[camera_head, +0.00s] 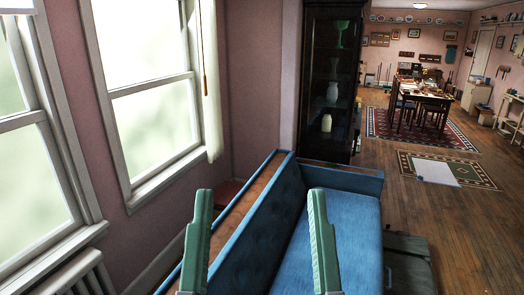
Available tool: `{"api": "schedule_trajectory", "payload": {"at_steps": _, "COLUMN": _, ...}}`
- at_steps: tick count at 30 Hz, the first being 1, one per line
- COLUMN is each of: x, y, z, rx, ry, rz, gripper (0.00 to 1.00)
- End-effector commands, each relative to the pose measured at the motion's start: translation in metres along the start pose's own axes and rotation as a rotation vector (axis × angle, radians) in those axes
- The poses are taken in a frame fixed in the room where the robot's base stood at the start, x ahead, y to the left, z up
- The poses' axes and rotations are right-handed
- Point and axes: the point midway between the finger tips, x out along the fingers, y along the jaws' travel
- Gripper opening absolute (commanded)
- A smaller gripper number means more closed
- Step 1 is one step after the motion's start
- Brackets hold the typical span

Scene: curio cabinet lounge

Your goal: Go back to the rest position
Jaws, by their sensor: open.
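My gripper (260,243) shows at the bottom middle of the head view as two green fingers. They stand wide apart with nothing between them, so it is open and empty. Behind the fingers is a blue sofa (345,235) with a wood-topped back (236,222). The fingers overlap the sofa in the picture; I see no clear contact. The rest of my arm is out of view.
A dark glass-fronted cabinet (313,85) holding vases stands beyond the sofa. Windows (150,95) and a radiator (82,277) line the left wall. A dining table (424,93) with chairs stands far back. Open wooden floor (475,225) lies at right, with rugs (475,177).

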Motion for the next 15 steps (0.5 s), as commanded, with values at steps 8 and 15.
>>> {"api": "schedule_trajectory", "payload": {"at_steps": 8, "x": 0.099, "y": -0.002, "z": -0.143, "rx": 0.01, "ry": -0.001, "rz": -0.004, "gripper": 0.68}}
{"api": "schedule_trajectory", "payload": {"at_steps": 15, "x": 0.129, "y": -0.003, "z": -0.186, "rx": 0.015, "ry": -0.003, "rz": -0.006, "gripper": 0.68}}
